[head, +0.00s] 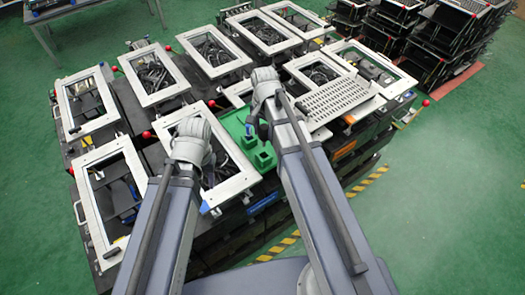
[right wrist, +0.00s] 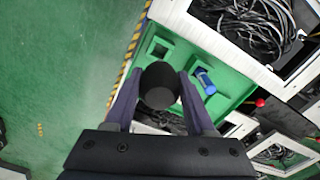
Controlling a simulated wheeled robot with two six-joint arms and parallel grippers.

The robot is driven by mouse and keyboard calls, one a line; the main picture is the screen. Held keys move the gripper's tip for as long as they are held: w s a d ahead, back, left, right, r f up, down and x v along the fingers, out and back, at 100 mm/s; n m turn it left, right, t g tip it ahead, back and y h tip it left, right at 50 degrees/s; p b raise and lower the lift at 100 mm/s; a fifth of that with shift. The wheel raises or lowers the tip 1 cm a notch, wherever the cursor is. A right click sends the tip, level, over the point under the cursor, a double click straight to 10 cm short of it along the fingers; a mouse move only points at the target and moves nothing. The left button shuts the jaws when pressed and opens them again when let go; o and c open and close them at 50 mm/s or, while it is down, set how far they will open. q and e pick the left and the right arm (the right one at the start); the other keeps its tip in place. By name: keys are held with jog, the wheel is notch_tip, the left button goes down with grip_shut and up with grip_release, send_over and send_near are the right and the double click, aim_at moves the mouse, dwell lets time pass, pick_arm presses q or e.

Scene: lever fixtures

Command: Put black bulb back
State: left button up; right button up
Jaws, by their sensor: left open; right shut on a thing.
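A black bulb (right wrist: 160,84) is held between the two fingers of my right gripper (right wrist: 160,92) in the right wrist view. Behind it lies a green fixture (right wrist: 181,58) with square sockets. The upper left socket (right wrist: 158,48) looks empty. A blue piece (right wrist: 205,82) sits at the right socket. In the head view the green fixture (head: 232,124) is partly covered by my right gripper (head: 262,128), where the bulb is hard to make out. My left gripper (head: 192,150) is open, over a white-framed box left of the fixture; its fingertips are mostly hidden.
White-framed boxes (head: 155,75) with dark cables crowd the table around the fixture. A perforated white panel (head: 335,100) lies to the right. Red knobs (head: 147,135) stick up between boxes. Green floor (head: 440,200) is clear at the right.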

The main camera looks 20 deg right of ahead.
jog(key=shift+f+b, duration=3.15)
jog(key=shift+b, duration=0.05)
jog(key=shift+f, duration=0.15)
notch_tip(320, 180, down, 3)
jog(key=b, duration=0.3)
jog(key=shift+f+b, duration=0.2)
jog(key=shift+b, duration=0.15)
jog(key=shift+f, duration=0.2)
jog(key=o, duration=0.8)
jog(key=shift+r, duration=0.1)
jog(key=shift+o, duration=0.2)
jog(key=shift+r, duration=0.1)
